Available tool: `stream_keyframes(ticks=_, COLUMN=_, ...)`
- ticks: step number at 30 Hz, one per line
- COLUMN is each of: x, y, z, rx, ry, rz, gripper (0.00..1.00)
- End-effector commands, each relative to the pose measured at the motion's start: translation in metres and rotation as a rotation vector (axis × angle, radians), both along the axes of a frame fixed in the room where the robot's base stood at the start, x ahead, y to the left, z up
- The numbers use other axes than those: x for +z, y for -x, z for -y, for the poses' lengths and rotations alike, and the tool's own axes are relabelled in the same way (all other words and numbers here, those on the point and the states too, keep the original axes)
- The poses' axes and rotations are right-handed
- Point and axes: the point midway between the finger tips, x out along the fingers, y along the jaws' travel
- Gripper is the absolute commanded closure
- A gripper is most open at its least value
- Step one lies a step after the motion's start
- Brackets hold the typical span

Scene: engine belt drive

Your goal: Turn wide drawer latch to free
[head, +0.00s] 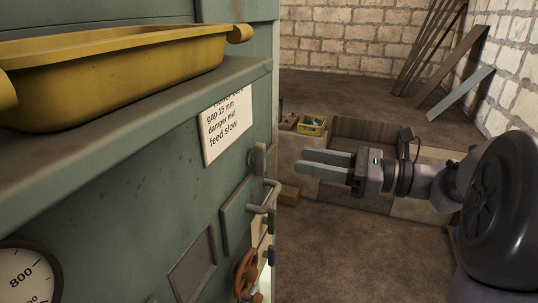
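My gripper (300,163) is at the middle right, held out level and pointing left toward the green machine cabinet (130,195). Its two pale fingers look parallel with a narrow gap, and nothing shows between them. A small grey upright latch-like lever (259,160) is on the cabinet near its right edge. A bent grey handle (264,197) sits just below it. My gripper appears to be to the right of both and not touching them. I cannot tell for sure which part is the wide drawer latch, or whether it is turned.
A yellow tray (120,70) stands on the cabinet's ledge. A label (226,125), a gauge (25,275) and a rust-red handwheel (246,272) are on the cabinet front. Low boxes (360,130) and a yellow bin (311,126) lie behind my gripper. Open floor (350,250) shows below it.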

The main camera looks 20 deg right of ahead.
Motion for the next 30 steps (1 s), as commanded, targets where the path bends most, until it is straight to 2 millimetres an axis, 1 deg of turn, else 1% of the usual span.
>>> stream_keyframes(ticks=1, x=0.000, y=-0.006, z=-0.010, rx=0.004, ry=0.000, rz=0.000, gripper=0.63)
stream_keyframes(ticks=6, x=0.000, y=-0.028, z=-0.040, rx=0.004, ry=-0.001, rz=-0.001, gripper=0.63)
stream_keyframes(ticks=9, x=0.000, y=-0.039, z=-0.056, rx=0.004, ry=-0.001, rz=-0.002, gripper=0.63)
stream_keyframes(ticks=12, x=0.000, y=-0.048, z=-0.067, rx=0.002, ry=-0.001, rz=-0.001, gripper=0.63)
stream_keyframes(ticks=15, x=0.000, y=-0.054, z=-0.074, rx=0.001, ry=-0.001, rz=-0.001, gripper=0.63)
stream_keyframes(ticks=18, x=0.000, y=-0.056, z=-0.078, rx=0.000, ry=-0.001, rz=-0.001, gripper=0.63)
stream_keyframes(ticks=25, x=0.000, y=-0.057, z=-0.078, rx=-0.001, ry=-0.001, rz=-0.001, gripper=0.63)
stream_keyframes(ticks=29, x=0.000, y=-0.056, z=-0.078, rx=-0.001, ry=-0.001, rz=-0.001, gripper=0.88)
stream_keyframes(ticks=30, x=0.000, y=-0.056, z=-0.078, rx=-0.001, ry=-0.001, rz=-0.001, gripper=0.96)
